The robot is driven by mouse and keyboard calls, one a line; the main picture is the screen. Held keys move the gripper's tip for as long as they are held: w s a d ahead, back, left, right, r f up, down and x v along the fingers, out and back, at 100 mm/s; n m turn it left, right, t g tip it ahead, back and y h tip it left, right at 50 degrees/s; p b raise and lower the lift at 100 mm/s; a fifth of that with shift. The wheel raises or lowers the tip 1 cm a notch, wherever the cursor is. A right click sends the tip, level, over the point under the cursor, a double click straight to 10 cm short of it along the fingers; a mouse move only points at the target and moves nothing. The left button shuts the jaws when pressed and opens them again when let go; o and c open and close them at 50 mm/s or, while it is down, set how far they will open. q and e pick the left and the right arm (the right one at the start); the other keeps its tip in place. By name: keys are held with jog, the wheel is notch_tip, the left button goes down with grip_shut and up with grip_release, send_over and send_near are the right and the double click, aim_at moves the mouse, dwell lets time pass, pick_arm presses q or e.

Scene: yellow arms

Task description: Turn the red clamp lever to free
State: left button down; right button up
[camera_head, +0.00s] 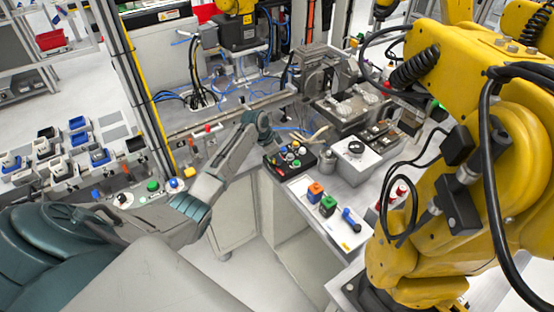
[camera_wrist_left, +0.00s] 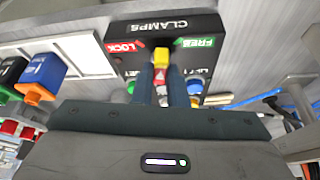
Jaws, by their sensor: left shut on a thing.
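The black clamp box (camera_head: 272,163) stands on the bench corner in the head view. In the left wrist view its face (camera_wrist_left: 200,24) reads CLAMPS upside down, with a red LOCK label (camera_wrist_left: 122,47) at left and a green FREE label (camera_wrist_left: 195,42) at right. A yellow piece (camera_wrist_left: 161,54) shows just past the fingertips. The fingers hide most of the lever.
Orange (camera_head: 315,191), green (camera_head: 328,204) and blue (camera_head: 350,218) parts stand on a white panel right of the box. A grey box with a black knob (camera_head: 355,148) stands beside it. A large yellow robot arm (camera_head: 460,170) fills the right side.

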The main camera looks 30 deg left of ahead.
pick_arm(q)
jog(key=m+b, duration=0.1)
jog(key=m+h+b, duration=0.1)
jog(key=m, duration=0.1)
jog(key=shift+w+a+f+g+b, duration=0.1)
jog(key=shift+w+f+g+b, duration=0.05)
jog(key=shift+g+b, duration=0.25)
jog(key=shift+m+g+h+b, duration=0.45)
jog(key=shift+m+b, duration=0.8)
jog(key=shift+m, duration=0.55)
jog(key=shift+r, duration=0.2)
jog(key=c, duration=1.4)
grip_release()
jog(key=shift+c, duration=0.2)
jog(key=b+v, duration=0.3)
jog(key=v, duration=0.7)
jog(key=shift+r+b, duration=0.35)
jog(key=shift+a, duration=0.1)
